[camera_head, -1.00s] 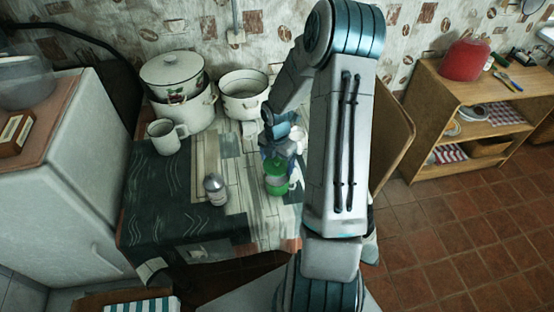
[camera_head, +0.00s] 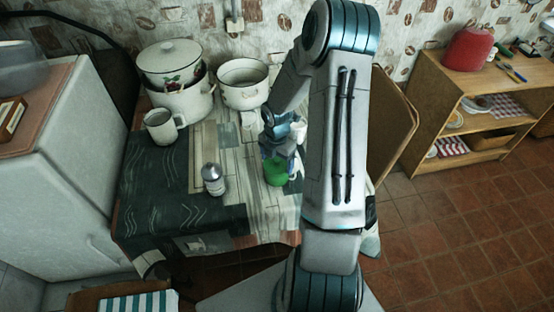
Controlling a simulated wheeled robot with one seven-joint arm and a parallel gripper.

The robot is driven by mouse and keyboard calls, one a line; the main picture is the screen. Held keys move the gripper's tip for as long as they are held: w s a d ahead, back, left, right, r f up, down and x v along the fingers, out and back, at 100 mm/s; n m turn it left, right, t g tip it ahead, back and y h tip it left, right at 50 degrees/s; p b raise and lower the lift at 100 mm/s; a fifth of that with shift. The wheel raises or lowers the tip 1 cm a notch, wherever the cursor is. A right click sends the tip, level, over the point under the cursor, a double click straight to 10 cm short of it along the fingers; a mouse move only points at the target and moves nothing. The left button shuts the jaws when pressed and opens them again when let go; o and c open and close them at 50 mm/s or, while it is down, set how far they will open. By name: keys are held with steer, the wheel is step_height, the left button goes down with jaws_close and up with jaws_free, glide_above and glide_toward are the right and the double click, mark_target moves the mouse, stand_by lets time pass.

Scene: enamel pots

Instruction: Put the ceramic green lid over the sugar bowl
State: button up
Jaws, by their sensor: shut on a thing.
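A green rounded ceramic piece (camera_head: 276,173), which looks like the green lid, is directly under my gripper (camera_head: 277,156) on the right part of the table. My gripper points down and is shut on it. The fingertips are small and partly hidden. I cannot tell whether the green piece touches the table or sits on something. A white piece of crockery (camera_head: 299,128) shows partly behind my gripper and arm. It may be the sugar bowl, but I cannot tell.
The table (camera_head: 165,215) also holds a grey-capped bottle (camera_head: 213,180), a white mug (camera_head: 161,126), stacked enamel pots (camera_head: 180,98) and an open white pot (camera_head: 243,84). A fridge (camera_head: 60,170) stands left. The table's left front is clear.

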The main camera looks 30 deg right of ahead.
steer(key=shift+s+f, duration=0.1)
steer(key=shift+f, duration=0.05)
steer(key=o, duration=0.9)
step_height(320, 180, up, 7)
steer(key=p, duration=0.6)
steer(key=shift+p, duration=0.35)
